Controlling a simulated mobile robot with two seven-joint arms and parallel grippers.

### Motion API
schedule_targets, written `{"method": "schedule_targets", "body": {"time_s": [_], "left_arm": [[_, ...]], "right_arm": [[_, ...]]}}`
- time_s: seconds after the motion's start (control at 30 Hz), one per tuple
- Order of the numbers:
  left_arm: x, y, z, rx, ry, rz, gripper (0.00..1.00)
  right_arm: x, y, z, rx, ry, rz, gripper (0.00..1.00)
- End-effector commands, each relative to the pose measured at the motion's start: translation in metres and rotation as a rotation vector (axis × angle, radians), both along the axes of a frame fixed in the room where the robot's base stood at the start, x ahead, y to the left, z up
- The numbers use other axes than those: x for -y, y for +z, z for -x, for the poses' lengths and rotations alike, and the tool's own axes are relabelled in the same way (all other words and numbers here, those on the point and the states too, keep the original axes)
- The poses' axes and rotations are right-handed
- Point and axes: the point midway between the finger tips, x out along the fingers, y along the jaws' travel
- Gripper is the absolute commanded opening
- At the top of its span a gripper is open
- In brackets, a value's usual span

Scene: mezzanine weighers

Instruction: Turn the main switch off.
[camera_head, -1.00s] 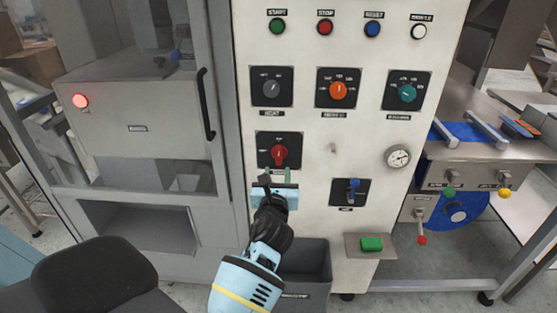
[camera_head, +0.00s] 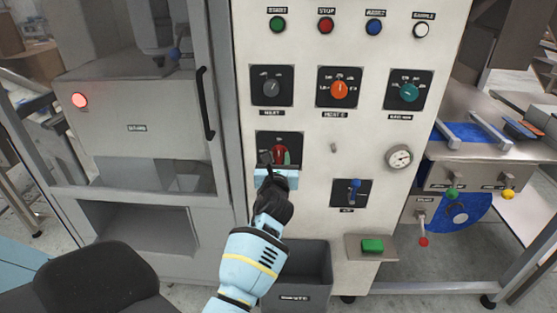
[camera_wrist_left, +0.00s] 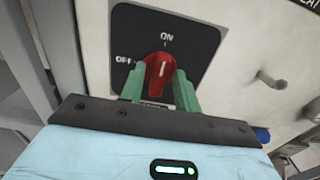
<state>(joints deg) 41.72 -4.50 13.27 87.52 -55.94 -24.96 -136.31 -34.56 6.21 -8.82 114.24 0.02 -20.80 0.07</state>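The main switch is a red rotary knob (camera_head: 279,151) on a black plate, low on the left of the white panel. In the left wrist view the red knob (camera_wrist_left: 161,71) has its white mark pointing up at ON, with OFF to its left. My left gripper (camera_wrist_left: 160,82) is open, its two green fingers one on each side of the knob. I cannot tell whether they touch it. In the head view the left gripper (camera_head: 279,160) partly covers the knob and its plate from below. My right gripper is not in view.
Grey, orange and teal knobs (camera_head: 339,89) sit above, and a blue switch (camera_head: 354,189) to the lower right. A small peg (camera_head: 333,147) and a gauge (camera_head: 400,157) stand out right of the main switch. A cabinet door handle (camera_head: 207,103) is to the left; a grey bin (camera_head: 306,270) stands below.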

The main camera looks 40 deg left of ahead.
Motion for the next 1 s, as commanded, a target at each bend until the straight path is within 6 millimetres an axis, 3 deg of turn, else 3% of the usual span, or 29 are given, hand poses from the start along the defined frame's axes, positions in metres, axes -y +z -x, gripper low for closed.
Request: {"method": "schedule_targets", "body": {"time_s": [0.03,0.23,0.67,1.0], "left_arm": [[0.0,-0.0001,0.0001,0.0,0.0,0.0,0.25],[-0.0001,-0.0002,0.0003,0.0,0.0,0.0,0.0],[-0.0007,-0.0003,0.0007,0.037,0.001,0.061,0.0],[-0.0016,-0.0011,0.0014,0.175,0.0,0.285,0.0]], "right_arm": [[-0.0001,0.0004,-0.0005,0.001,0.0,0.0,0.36],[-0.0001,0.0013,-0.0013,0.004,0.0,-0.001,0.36],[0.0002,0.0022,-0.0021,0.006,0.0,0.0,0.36],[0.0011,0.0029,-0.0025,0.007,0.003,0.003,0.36]]}}
